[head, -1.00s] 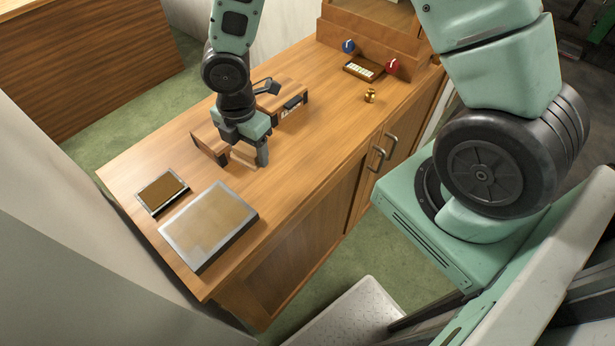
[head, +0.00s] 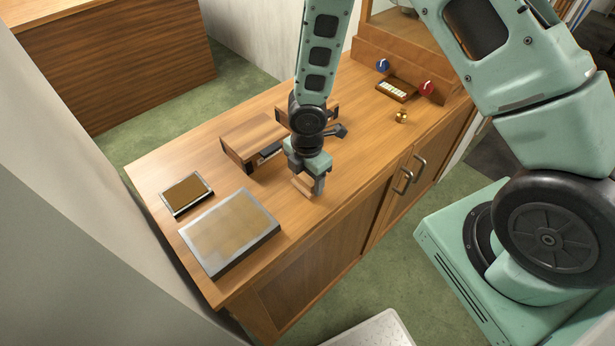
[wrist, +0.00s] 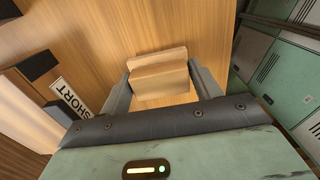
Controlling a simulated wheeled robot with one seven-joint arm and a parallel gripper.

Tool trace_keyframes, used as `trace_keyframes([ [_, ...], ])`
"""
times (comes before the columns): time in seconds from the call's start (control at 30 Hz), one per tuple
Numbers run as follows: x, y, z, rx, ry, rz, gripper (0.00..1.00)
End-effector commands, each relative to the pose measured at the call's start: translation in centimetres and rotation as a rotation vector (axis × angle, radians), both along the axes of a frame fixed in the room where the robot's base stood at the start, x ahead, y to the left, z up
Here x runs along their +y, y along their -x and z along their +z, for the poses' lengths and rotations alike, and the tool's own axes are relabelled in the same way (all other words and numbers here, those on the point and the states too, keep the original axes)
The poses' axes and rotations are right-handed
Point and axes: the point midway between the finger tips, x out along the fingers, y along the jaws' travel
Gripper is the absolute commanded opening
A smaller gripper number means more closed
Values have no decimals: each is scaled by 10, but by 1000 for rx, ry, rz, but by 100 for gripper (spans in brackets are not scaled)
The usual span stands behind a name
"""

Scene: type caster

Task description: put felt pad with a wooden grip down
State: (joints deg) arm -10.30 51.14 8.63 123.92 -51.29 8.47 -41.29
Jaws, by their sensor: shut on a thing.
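The wooden grip of the felt pad (wrist: 160,75) is between my gripper's fingers in the wrist view. In the head view the pale wooden piece (head: 302,186) shows at the fingertips. My gripper (head: 309,187) is shut on it, pointing down over the bench near its front edge. The felt underside is hidden, and I cannot tell whether the pad touches the bench top.
The wooden bench (head: 345,185) has a large framed tray (head: 230,232) and a small one (head: 187,193) at left. A wooden block (head: 254,137) stands behind my gripper. A "SHORT" label (wrist: 70,99) shows nearby. A brass piece (head: 401,116) stands at right.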

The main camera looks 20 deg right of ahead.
Motion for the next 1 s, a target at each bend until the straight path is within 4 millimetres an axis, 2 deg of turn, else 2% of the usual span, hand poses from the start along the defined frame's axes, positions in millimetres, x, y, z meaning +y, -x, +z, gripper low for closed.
trace_keyframes([
  [0.4, 0, 0, -8, -1, 1, 0, 38],
  [0.43, 0, 0, -8, -1, 1, 0, 66],
  [0.5, 0, 0, -7, -1, 1, 0, 85],
  [0.83, 0, 0, -4, -1, 1, 0, 85],
  [1.0, 0, -2, 15, -4, -2, -2, 85],
])
